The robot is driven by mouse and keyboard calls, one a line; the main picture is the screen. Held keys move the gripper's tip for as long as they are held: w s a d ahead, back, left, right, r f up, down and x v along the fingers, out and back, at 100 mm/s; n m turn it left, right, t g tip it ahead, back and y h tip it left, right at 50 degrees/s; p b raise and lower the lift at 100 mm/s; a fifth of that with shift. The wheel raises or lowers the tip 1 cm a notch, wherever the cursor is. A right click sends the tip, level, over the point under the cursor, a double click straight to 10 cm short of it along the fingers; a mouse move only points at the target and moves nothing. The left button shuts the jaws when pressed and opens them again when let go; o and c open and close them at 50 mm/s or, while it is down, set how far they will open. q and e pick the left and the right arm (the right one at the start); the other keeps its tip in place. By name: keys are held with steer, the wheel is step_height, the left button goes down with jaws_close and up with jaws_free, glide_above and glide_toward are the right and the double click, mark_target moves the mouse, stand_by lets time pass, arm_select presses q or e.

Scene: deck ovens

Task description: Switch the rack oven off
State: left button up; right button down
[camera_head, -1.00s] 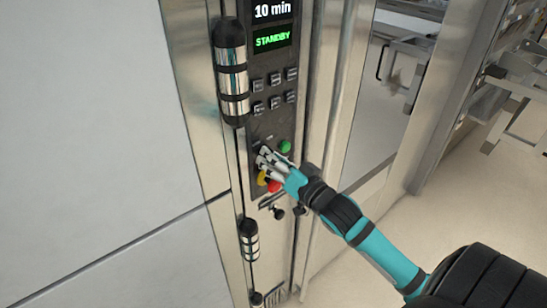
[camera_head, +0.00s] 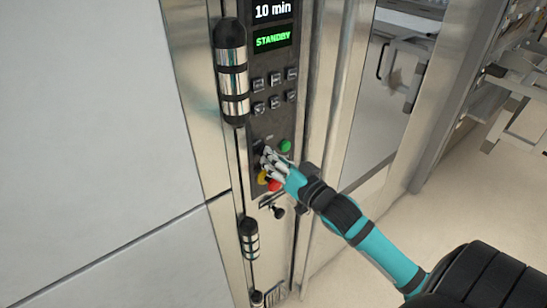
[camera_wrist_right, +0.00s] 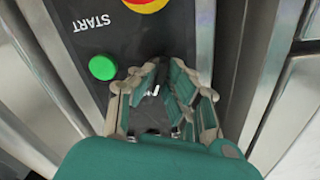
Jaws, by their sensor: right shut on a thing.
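The rack oven's dark control panel (camera_head: 270,130) stands upright in the head view. Its display (camera_head: 272,38) reads "10 min" and "STANDBY" in green. My right gripper (camera_head: 267,158) is at the lower panel, left of the green button (camera_head: 285,146) and above the red and yellow button (camera_head: 273,185). In the right wrist view, my right gripper (camera_wrist_right: 165,98) is shut around a small dark switch knob, mostly hidden by the fingers. The green button (camera_wrist_right: 102,67), marked START, is beside the fingers, and the red and yellow button (camera_wrist_right: 145,4) is at the top edge. My left gripper is not in view.
Several small keys (camera_head: 275,92) sit below the display. A banded metal cylinder (camera_head: 231,70) stands out left of the panel. A steel rack (camera_head: 515,95) is at the far right, with open floor (camera_head: 490,210) in front.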

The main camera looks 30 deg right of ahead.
steer(key=n+p, duration=0.2)
steer(key=n, duration=0.3)
steer(key=shift+r, duration=0.15)
steer(key=n+p, duration=0.1)
steer(key=n, duration=0.2)
steer(key=shift+n+p, duration=0.35)
steer(key=shift+n, duration=1.35)
steer(key=c, duration=1.4)
jaws_free()
steer(key=shift+s, duration=0.1)
steer(key=s, duration=0.8)
steer(key=s+d, duration=0.1)
steer(key=s, duration=0.2)
steer(key=shift+s, duration=0.4)
